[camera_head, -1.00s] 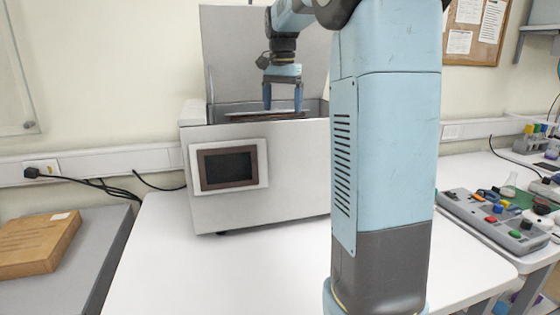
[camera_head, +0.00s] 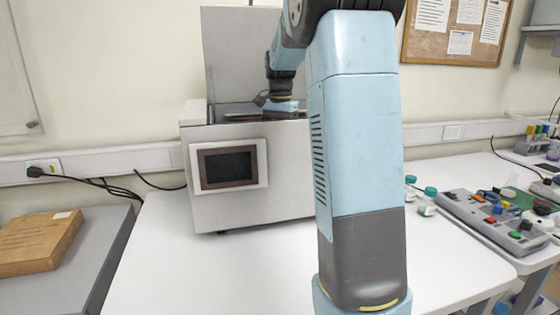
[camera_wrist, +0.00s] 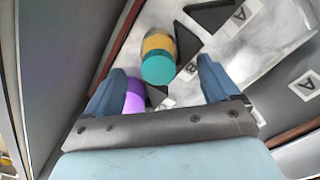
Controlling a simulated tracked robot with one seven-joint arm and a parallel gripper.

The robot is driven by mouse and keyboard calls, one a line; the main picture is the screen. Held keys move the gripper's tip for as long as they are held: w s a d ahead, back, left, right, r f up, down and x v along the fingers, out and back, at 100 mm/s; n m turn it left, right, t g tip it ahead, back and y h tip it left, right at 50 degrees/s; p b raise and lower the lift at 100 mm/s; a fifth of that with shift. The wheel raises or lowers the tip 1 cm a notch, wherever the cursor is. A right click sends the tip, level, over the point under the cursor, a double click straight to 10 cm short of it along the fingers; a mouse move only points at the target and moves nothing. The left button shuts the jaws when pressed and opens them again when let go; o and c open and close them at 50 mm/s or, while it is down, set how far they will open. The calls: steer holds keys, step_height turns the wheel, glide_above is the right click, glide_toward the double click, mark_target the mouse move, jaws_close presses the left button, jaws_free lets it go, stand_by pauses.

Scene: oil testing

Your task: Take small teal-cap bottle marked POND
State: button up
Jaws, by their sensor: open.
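In the wrist view, a teal-topped piece with an orange-yellow band (camera_wrist: 158,67) sits inside the grey machine (camera_head: 250,215). My gripper (camera_wrist: 162,72) is open with a blue finger on each side of this piece, and nothing is clamped. No POND mark is legible. In the head view, small teal-cap bottles (camera_head: 430,191) stand on the white table just right of my arm, too small to read. My gripper's wrist (camera_head: 282,104) is low in the machine's opening there, and its fingers are hidden behind the front wall.
A purple piece (camera_wrist: 135,97) lies close by the left finger. Black triangles and plates lettered A and B mark the pale machine floor. The machine's walls are close around my gripper. A grey tray of coloured parts (camera_head: 490,218) lies at right. A cardboard box (camera_head: 38,245) sits at left.

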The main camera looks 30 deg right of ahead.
steer(key=shift+d+f, duration=0.2)
steer(key=shift+f, duration=2.5)
steer(key=c, duration=1.3)
steer(key=shift+r, duration=0.1)
